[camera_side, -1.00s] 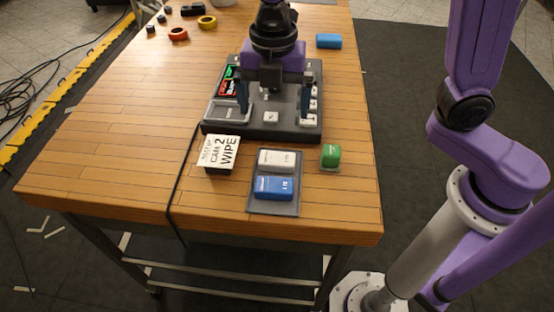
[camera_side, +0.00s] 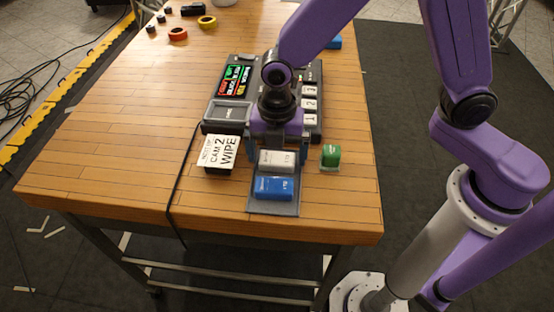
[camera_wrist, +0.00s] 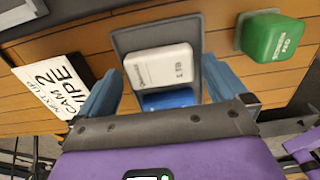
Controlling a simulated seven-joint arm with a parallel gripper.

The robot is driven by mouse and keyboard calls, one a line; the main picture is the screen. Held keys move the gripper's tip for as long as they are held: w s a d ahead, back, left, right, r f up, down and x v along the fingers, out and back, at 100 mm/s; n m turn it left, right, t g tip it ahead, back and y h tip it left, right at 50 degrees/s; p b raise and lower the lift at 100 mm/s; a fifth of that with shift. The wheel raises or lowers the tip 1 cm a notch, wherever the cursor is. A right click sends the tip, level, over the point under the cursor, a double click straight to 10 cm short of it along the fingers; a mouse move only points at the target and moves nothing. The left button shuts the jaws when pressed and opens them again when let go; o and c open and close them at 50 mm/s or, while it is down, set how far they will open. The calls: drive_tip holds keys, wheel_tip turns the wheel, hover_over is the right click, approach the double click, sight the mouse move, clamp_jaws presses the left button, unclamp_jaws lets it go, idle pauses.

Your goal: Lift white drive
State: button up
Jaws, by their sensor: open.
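The white drive (camera_side: 277,160) lies on a grey tray (camera_side: 287,208), behind a blue drive (camera_side: 272,187) on the same tray. My gripper (camera_side: 278,152) is open just above and behind the white drive, with a finger toward each side. In the wrist view, the white drive (camera_wrist: 160,66) sits ahead of and between the two blue fingers of my gripper (camera_wrist: 160,85). The blue drive (camera_wrist: 168,98) is partly hidden by my gripper there. I cannot tell whether the fingers touch the white drive.
A green block (camera_side: 330,156) on a small pad is close to the right. A "CAM 2 WIPE" card (camera_side: 219,151) on a dark block is close to the left. A dark console (camera_side: 225,114) with a screen and keys stands behind. The table's front left is clear.

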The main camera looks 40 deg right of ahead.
sight(278, 158)
drive_tip(key=shift+f, duration=0.35)
drive_tip(key=c, duration=1)
drive_tip(key=shift+c, duration=0.2)
drive_tip(key=shift+r, duration=0.15)
drive_tip(key=shift+r, duration=0.2)
wheel_tip(278, 158, up, 3)
drive_tip(key=shift+s+d+r, duration=0.1)
drive_tip(key=shift+s, duration=0.05)
drive_tip(key=s+d+r, duration=0.7)
drive_tip(key=s+r, duration=0.2)
drive_tip(key=s, duration=0.2)
drive_tip(key=shift+d, duration=0.4)
